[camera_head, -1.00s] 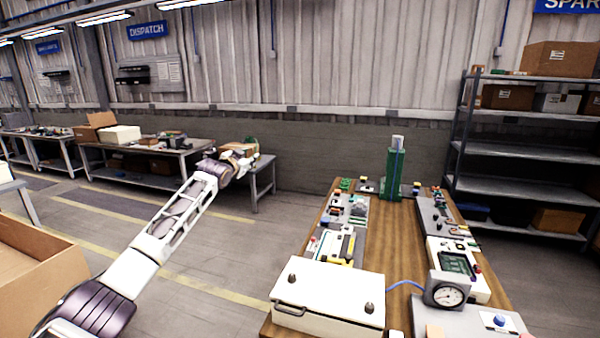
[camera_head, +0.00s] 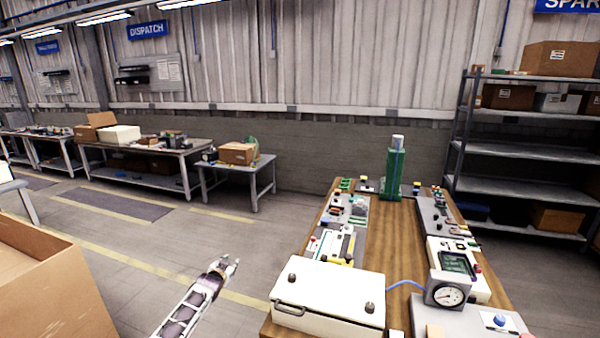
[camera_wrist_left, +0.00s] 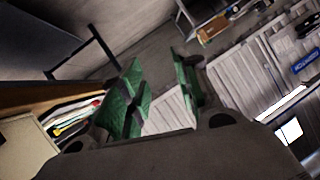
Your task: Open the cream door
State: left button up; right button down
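The cream door (camera_head: 330,292) is a flat cream panel at the near left end of the wooden workbench. It has a dark bar handle (camera_head: 289,309) at its front left and two dark knobs on top. It looks shut. My left gripper (camera_head: 226,263) is to the left of the bench, over the floor, apart from the door. In the left wrist view its green-padded fingers (camera_wrist_left: 155,88) stand apart with nothing between them. A cream surface at the lower left of that view (camera_wrist_left: 25,150) may be the door's box. My right gripper is not in view.
The wooden bench (camera_head: 395,240) holds panels along both sides, a round gauge (camera_head: 447,295) right of the door with a blue hose, and a green tower (camera_head: 394,172) at the far end. A cardboard box (camera_head: 45,285) stands at lower left.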

pick_arm(q)
jog(key=s+f+n+g, duration=0.1)
jog(key=s+f+g, duration=0.5)
jog(key=s+f, duration=3)
jog(key=s+d+f+g, duration=0.1)
jog(key=s+f, duration=0.4)
jog(key=s, duration=0.9)
jog(key=s+f+g, duration=0.3)
jog(key=s+f, duration=0.2)
jog(key=s, duration=1)
jog(key=s+d+f+n+g, duration=0.1)
jog(key=s+f, duration=0.5)
jog(key=s, duration=0.9)
jog(key=shift+d+g, duration=0.3)
jog(key=shift+g, duration=0.4)
